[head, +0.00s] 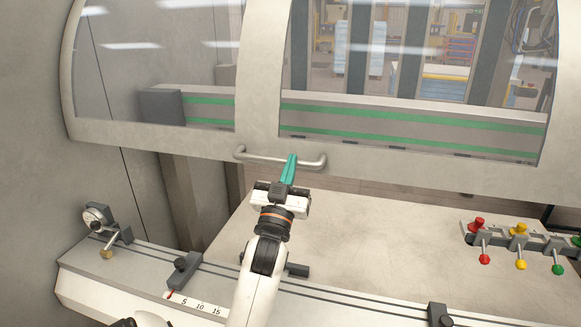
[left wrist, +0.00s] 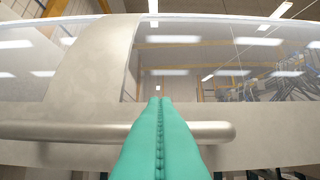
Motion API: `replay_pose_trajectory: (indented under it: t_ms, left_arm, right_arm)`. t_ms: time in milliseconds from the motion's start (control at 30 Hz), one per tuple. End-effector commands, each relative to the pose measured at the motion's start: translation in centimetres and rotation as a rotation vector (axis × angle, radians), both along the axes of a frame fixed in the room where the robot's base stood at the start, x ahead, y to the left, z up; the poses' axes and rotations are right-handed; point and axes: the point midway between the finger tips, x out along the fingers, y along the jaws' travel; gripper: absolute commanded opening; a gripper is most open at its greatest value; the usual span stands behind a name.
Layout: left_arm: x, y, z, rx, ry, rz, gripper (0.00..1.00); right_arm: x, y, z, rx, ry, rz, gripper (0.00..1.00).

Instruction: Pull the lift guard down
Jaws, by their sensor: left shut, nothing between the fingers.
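The lift guard (head: 257,100) is a pale curved frame with clear panes, and it stands raised above the machine bed. Its bar handle (head: 255,158) runs along the lower edge. My left gripper (head: 291,157) is shut, its green fingers pointing up at the handle's right half in the head view. In the left wrist view the shut fingers (left wrist: 160,110) overlap the handle bar (left wrist: 75,130), with nothing between them. I cannot tell whether they touch the bar. My right gripper is not in view.
The flat bed (head: 370,240) lies below the guard, with open space between them. Red, yellow and green levers (head: 520,245) stand at the right. A front rail with a scale (head: 195,304) and a dial (head: 97,215) are at the left.

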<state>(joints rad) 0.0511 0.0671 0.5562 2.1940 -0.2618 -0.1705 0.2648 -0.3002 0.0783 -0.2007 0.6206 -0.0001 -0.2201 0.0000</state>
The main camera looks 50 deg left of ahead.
Motion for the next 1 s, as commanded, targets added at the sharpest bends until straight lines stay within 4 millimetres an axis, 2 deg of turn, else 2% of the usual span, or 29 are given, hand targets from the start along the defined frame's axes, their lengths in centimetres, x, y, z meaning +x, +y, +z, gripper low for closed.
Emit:
replay_pose_trajectory:
  t_ms: [33,167,400,600,800,1000]
  left_arm:
    - [0.1,0.1,-2.0,-0.010,0.011,0.001,0.00]
    - [0.2,0.2,-5.6,-0.014,0.017,0.003,0.00]
    - [0.2,0.2,-13.7,-0.017,0.021,0.001,0.00]
    - [0.2,0.2,-19.5,-0.016,0.020,0.001,0.00]
    - [0.2,0.2,-23.6,-0.013,0.017,0.002,0.00]
    - [0.2,0.1,-25.7,-0.011,0.013,0.001,0.00]
  right_arm:
    - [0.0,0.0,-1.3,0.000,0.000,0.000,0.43]
    - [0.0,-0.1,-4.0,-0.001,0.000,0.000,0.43]
    - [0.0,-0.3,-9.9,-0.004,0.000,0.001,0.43]
    - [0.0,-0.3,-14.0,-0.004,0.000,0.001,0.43]
    - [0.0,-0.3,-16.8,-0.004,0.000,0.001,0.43]
    - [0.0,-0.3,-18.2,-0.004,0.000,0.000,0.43]
